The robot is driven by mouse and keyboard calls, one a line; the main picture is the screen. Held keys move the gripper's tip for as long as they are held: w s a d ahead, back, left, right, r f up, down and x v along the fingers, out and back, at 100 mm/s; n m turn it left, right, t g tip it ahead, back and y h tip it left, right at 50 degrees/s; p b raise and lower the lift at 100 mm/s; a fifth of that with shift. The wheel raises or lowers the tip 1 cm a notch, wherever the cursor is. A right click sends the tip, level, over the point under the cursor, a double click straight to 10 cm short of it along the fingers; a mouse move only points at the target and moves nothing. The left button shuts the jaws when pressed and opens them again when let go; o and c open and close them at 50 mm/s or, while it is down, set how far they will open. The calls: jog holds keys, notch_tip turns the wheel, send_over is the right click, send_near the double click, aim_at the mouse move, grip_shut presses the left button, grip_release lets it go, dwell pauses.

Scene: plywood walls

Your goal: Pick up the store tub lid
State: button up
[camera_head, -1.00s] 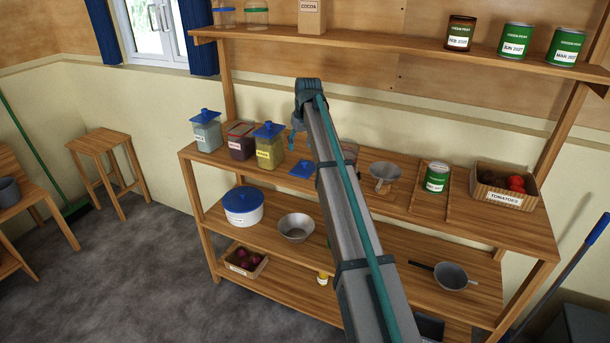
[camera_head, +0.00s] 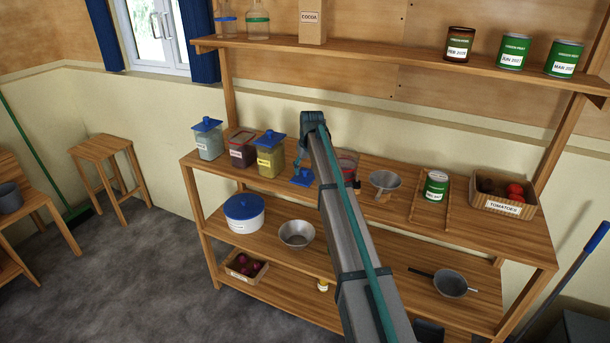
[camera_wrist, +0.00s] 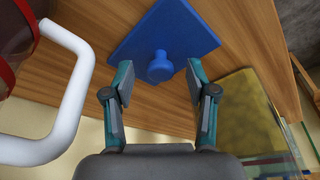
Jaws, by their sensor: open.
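The store tub lid (camera_head: 303,177) is a blue square lid with a round knob, lying on the upper wooden worktop of the shelf unit. In the wrist view the lid (camera_wrist: 190,35) lies flat just ahead, its knob facing me. My gripper (camera_wrist: 159,80) is open, with one finger on each side of the knob and a gap to both; nothing is held. I cannot tell the exact height above the lid. In the head view my arm hides part of the gripper. A tub with dark red contents (camera_head: 242,150) stands without a lid at the left.
A yellow-filled tub (camera_head: 270,158) with a blue lid stands close left of the lid; it shows at right in the wrist view (camera_wrist: 245,115). A jug with a white handle (camera_wrist: 60,110) is close on the other side. A metal funnel (camera_head: 384,181) stands further right.

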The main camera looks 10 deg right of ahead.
jog(key=shift+w+f, duration=0.2)
jog(key=shift+f, duration=0.45)
jog(key=c, duration=1)
jog(key=shift+r, duration=0.1)
jog(key=shift+c, duration=0.2)
